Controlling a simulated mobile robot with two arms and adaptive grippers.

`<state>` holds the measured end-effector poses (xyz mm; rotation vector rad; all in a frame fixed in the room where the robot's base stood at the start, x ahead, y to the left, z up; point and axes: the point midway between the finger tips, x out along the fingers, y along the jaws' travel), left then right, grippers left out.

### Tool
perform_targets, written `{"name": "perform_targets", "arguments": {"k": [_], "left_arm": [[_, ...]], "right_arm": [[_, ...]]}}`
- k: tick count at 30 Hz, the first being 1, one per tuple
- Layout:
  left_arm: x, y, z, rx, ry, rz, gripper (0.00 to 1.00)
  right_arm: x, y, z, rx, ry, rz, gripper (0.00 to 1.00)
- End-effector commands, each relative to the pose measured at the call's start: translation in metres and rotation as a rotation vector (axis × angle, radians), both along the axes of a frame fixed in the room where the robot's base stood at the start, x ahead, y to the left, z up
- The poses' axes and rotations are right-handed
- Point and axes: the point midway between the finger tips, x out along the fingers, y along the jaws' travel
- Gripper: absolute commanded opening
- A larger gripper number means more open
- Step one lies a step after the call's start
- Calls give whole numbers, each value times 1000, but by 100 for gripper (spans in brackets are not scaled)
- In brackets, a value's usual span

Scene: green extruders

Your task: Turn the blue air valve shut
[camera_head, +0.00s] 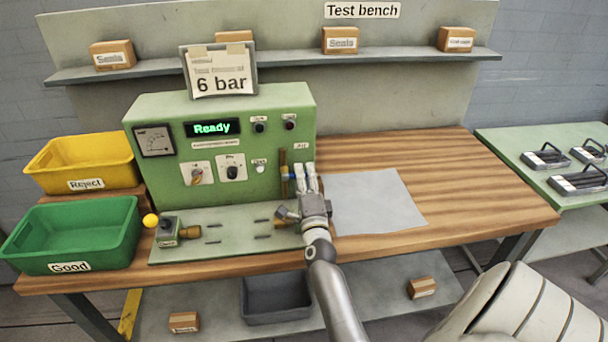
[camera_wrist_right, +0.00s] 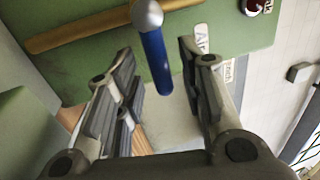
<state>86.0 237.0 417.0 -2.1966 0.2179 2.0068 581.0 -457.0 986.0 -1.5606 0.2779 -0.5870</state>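The blue air valve handle (camera_head: 286,177) shows at the right of the green test panel (camera_head: 250,108), partly hidden by my right gripper. In the right wrist view the blue lever (camera_wrist_right: 156,62) hangs from a round silver hub (camera_wrist_right: 147,14) on a brass pipe (camera_wrist_right: 85,33). The lever lies across the pipe. My right gripper (camera_head: 305,172) is open in front of the panel. In the right wrist view its fingers (camera_wrist_right: 160,60) stand on either side of the lever, with gaps on both sides; I cannot tell the exact depth. My left gripper is not in view.
A clamp fixture (camera_head: 168,232) with a yellow ball stands on the green plate at the left. The yellow Reject bin (camera_head: 70,187) and green Good bin (camera_head: 110,248) are left of it. A grey sheet (camera_head: 375,200) lies right of my gripper; the bench (camera_head: 470,190) beyond is clear.

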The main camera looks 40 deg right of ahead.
Motion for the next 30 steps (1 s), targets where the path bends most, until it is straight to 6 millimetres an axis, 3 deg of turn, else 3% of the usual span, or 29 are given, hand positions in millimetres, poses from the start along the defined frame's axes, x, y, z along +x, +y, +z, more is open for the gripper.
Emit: {"name": "perform_targets", "arguments": {"k": [15, 21, 30], "left_arm": [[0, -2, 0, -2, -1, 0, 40], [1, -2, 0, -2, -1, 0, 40], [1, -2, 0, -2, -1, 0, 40]], "right_arm": [[-77, 47, -19, 0, 2, 1, 36], [-88, 55, -20, 1, -1, 0, 36], [-89, 55, -20, 0, -1, 0, 36]]}}
